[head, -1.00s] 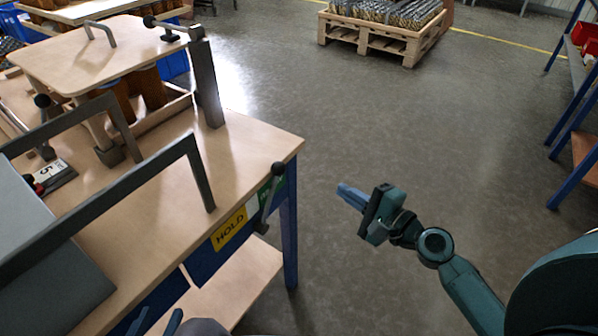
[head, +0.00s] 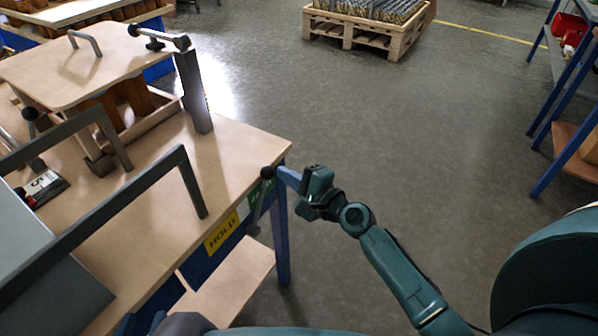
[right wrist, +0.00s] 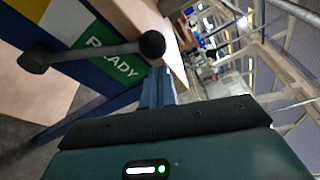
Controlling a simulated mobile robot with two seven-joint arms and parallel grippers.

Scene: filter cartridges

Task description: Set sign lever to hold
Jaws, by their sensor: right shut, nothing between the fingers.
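The sign lever (head: 260,203) is a grey rod with a black ball at its upper end, on the table's front face. It points up across the green READY panel (head: 264,190); the yellow HOLD panel (head: 222,232) is left of it. In the right wrist view the lever's rod (right wrist: 95,52) crosses the READY panel (right wrist: 105,58). My right gripper (head: 284,175) is shut and empty, its blue fingertips close beside the ball. I cannot tell whether they touch. The shut fingers also show in the right wrist view (right wrist: 157,85). My left gripper (head: 141,324) shows only its separated fingertips at the bottom edge.
The wooden table (head: 150,205) holds a fixture with grey bar handles (head: 190,180) and a lidded stand with an upright grey post (head: 193,90). A pallet (head: 365,32) stands far back.

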